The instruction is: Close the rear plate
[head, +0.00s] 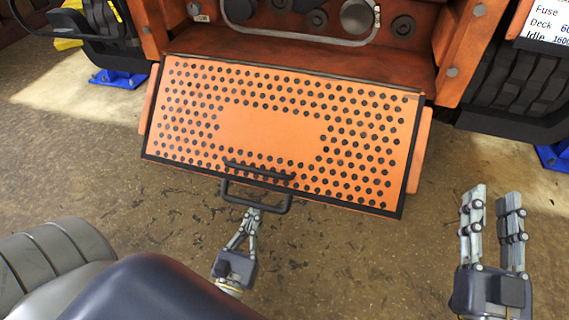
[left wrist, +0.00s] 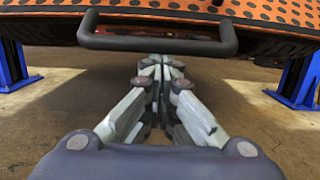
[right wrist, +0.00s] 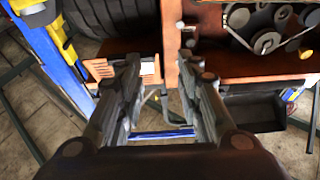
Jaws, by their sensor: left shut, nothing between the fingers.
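The orange rear plate (head: 268,130), with black holes and a black rim, hangs tilted out from the mower's rear, its lower edge toward me. Its black handle (head: 255,196) sticks out at the lower edge and crosses the top of the left wrist view (left wrist: 158,44). My left gripper (head: 250,216) is shut and empty. Its fingertips (left wrist: 162,62) are just below the handle; whether they touch it I cannot tell. My right gripper (head: 490,195) is open and empty, to the right of the plate and apart from it.
The orange mower body (head: 300,50) with pulleys and a belt stands behind the plate. A tyre (head: 515,85) and a blue lift foot (head: 553,157) are at the right. Another blue foot (head: 118,78) is at the left. The brown floor (head: 360,260) between my grippers is clear.

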